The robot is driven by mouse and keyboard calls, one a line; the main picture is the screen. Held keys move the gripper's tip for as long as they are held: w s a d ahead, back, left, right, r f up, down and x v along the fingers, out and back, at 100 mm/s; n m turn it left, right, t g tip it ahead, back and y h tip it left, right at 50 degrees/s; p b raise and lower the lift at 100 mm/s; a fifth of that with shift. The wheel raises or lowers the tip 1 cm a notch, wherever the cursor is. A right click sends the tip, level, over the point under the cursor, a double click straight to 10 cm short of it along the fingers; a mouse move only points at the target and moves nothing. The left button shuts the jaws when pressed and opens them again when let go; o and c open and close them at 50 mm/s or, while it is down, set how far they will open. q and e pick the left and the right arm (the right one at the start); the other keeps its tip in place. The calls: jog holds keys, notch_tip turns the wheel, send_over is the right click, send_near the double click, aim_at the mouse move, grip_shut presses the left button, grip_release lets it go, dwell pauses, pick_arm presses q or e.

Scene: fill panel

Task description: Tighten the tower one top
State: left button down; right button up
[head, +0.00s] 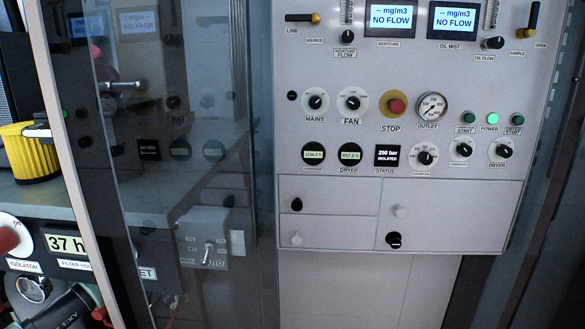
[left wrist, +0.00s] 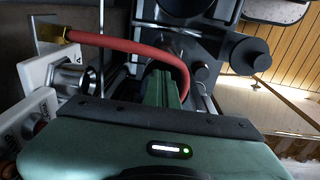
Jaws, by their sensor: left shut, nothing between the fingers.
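My left gripper (left wrist: 165,88) shows in the left wrist view as narrow green fingers, shut and empty, beyond its green body with a small lit light. Dark cylindrical parts with round black ends (left wrist: 250,56) stand beyond and to the right of the fingers. I cannot tell which of them, if any, is the tower one top. A red hose (left wrist: 140,42) with a yellow end arches close past the fingertips; contact cannot be told. My right gripper is not in view.
In the head view, a control panel (head: 400,110) with dials and displays fills the right. A glass door (head: 185,150) stands left of it. A chrome fitting (left wrist: 72,78) sits left in the wrist view.

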pick_arm(q)
jog(key=shift+s+a, duration=0.1)
jog(key=shift+a, duration=0.15)
jog(key=shift+s, duration=0.25)
dwell(0.3)
jog(key=shift+s+a+f+b, duration=0.1)
jog(key=shift+s+b, duration=0.55)
jog(key=shift+s, duration=0.2)
jog(key=shift+s, duration=0.1)
dwell(0.3)
jog(key=shift+s+d, duration=0.1)
jog(key=shift+d, duration=0.25)
notch_tip(320, 180, up, 6)
jog(key=p, duration=0.3)
jog(key=shift+s, duration=0.15)
jog(key=shift+d, duration=0.1)
